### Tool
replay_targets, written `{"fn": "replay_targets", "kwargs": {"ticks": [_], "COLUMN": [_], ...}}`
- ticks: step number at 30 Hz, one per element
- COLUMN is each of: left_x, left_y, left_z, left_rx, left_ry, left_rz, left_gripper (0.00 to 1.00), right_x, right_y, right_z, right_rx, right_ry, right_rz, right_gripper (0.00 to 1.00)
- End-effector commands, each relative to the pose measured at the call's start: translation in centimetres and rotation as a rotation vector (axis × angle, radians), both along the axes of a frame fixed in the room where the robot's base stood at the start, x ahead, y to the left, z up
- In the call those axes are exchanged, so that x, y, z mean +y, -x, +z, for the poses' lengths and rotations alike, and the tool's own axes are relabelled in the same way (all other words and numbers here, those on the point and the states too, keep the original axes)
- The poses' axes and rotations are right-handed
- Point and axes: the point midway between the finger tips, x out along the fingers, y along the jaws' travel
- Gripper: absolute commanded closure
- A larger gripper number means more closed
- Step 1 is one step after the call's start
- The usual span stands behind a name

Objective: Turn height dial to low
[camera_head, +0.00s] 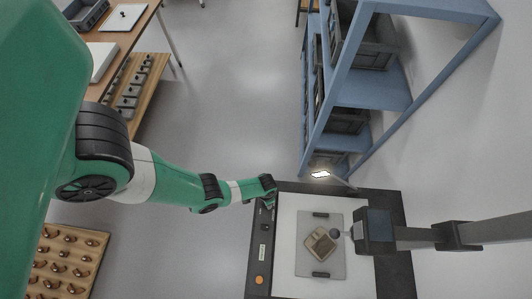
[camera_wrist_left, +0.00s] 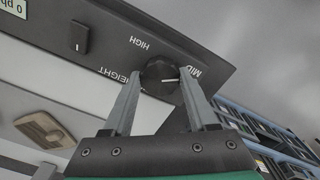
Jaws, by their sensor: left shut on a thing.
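My left gripper (camera_head: 268,200) reaches the dark control strip (camera_head: 258,245) along the left side of the stand. In the left wrist view its two fingers (camera_wrist_left: 160,80) are shut on the black round height dial (camera_wrist_left: 157,73), one on each side. The gripper hides the dial in the head view. My right gripper is not in view.
A sherd (camera_head: 321,244) lies on a grey plate (camera_head: 305,262) on the stand's white bed, below a dark camera-like head (camera_head: 374,230). A lit lamp (camera_head: 320,174) is at the back. A rocker switch (camera_wrist_left: 79,37) and orange button (camera_head: 260,280) share the strip. Blue shelving (camera_head: 345,70) stands behind.

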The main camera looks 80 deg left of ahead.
Motion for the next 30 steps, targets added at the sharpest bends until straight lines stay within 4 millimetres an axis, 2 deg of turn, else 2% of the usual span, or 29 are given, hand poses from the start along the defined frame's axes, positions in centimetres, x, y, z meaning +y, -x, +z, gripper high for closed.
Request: {"fn": "replay_targets", "kwargs": {"ticks": [30], "left_x": [0.00], "left_y": [0.04], "left_z": [-0.08], "left_rx": [0.000], "left_ry": [-0.001], "left_rz": [-0.962], "left_gripper": [0.97], "right_x": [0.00], "right_y": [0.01], "right_z": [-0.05], "right_rx": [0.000], "right_ry": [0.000], "right_rz": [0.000], "right_gripper": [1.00]}}
